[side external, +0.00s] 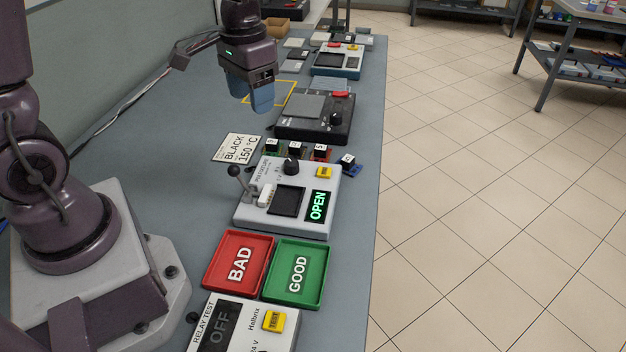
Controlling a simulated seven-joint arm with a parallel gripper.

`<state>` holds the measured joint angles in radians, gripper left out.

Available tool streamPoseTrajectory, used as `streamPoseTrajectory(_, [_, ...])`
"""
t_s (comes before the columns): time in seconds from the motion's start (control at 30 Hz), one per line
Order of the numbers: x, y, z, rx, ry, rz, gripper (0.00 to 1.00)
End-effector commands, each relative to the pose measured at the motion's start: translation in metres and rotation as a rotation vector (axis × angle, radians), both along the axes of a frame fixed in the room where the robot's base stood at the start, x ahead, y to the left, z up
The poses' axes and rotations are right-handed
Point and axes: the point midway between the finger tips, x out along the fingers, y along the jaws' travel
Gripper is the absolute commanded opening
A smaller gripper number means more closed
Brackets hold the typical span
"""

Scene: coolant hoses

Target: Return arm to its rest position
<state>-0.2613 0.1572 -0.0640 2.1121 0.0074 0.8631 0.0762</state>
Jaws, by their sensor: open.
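My gripper (262,103) hangs pointing down over the bench at the upper middle of the side external view. It is above and a little left of a dark grey device with a knob (316,117). Its bluish fingers are seen nearly edge-on, and nothing shows held between them. A yellow outlined square (283,88) on the bench lies partly behind the fingers. I cannot tell the exact height of the fingertips above the bench.
A white tester (290,228) shows "OPEN", with small relays (296,149) behind it. A red BAD tray (222,281), a green GOOD tray (313,292) and a relay tester (262,312) stand nearer. A "BLACK 150 °C" card (238,148) lies flat. The bench (195,180) is clear at left.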

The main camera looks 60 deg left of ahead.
Motion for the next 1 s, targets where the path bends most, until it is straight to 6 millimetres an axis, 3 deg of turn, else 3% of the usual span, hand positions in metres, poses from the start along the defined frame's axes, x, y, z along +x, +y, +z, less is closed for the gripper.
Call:
streamPoseTrajectory(0.03, [-0.013, -0.008, 0.017, 0.012, -0.037, -0.004, 0.6])
streamPoseTrajectory(0.2, [-0.055, -0.029, 0.054, 0.033, -0.146, -0.01, 0.6])
streamPoseTrajectory(0.5, [-0.112, -0.055, 0.093, 0.036, -0.375, -0.072, 0.6])
streamPoseTrajectory(0.7, [-0.12, -0.062, 0.11, 0.033, -0.474, -0.106, 0.6])
streamPoseTrajectory(1.0, [-0.12, -0.064, 0.112, 0.032, -0.481, -0.115, 0.6])
